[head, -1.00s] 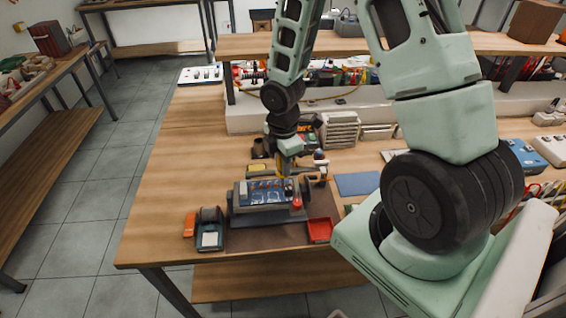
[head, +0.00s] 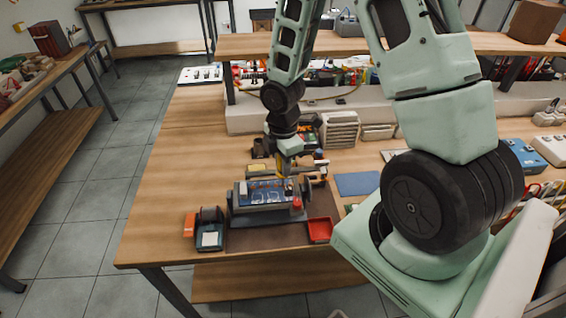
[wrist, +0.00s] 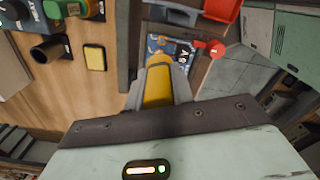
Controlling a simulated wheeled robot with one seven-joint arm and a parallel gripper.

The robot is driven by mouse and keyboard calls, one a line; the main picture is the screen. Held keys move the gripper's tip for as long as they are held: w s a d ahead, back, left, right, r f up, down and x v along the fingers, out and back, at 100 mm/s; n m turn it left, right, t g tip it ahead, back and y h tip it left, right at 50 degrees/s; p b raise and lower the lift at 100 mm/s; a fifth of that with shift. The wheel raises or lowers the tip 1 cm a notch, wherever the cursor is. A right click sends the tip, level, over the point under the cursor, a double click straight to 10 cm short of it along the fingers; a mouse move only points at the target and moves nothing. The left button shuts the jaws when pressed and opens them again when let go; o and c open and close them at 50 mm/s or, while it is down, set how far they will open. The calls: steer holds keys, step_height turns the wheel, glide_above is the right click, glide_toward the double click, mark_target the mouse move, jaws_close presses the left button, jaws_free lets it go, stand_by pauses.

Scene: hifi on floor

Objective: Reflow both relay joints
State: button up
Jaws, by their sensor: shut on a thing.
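My gripper (head: 287,168) is shut on a yellow-handled tool and holds it over the board fixture. In the wrist view my gripper (wrist: 160,82) closes around the yellow handle (wrist: 158,88); the tool's tip is hidden there. A blue circuit board (head: 264,192) sits in a grey holder (head: 270,217) on a brown mat. The board also shows in the wrist view (wrist: 178,48), just beyond the fingers. The relay joints are too small to make out, and I cannot tell whether the tool touches the board.
A red tray (head: 320,230) lies right of the holder, and a teal-and-orange dispenser-like box (head: 209,231) stands left of it. A yellow pad (wrist: 95,57) and a black cylinder (wrist: 50,49) lie near the gripper. The table's left side is clear.

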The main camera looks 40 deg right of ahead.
steer(key=shift+s, duration=0.1)
stand_by(0.3)
step_height(320, 180, up, 5)
steer(key=p, duration=0.4)
steer(key=shift+f+p, duration=0.2)
steer(key=shift+p, duration=0.15)
steer(key=shift+f, duration=0.1)
steer(key=shift+s+d+f+b, duration=0.1)
steer(key=shift+d+f+b, duration=0.2)
steer(key=shift+f+b, duration=0.35)
steer(key=shift+s+d+f+b, duration=0.2)
steer(key=shift+d+f+b, duration=0.15)
steer(key=shift+f, duration=0.25)
steer(key=shift+s+d+f+b, duration=0.25)
steer(key=shift+f+b, duration=0.15)
steer(key=shift+f, duration=0.2)
steer(key=shift+s+f, duration=0.1)
steer(key=shift+f, duration=0.4)
stand_by(3.1)
steer(key=shift+r, duration=0.15)
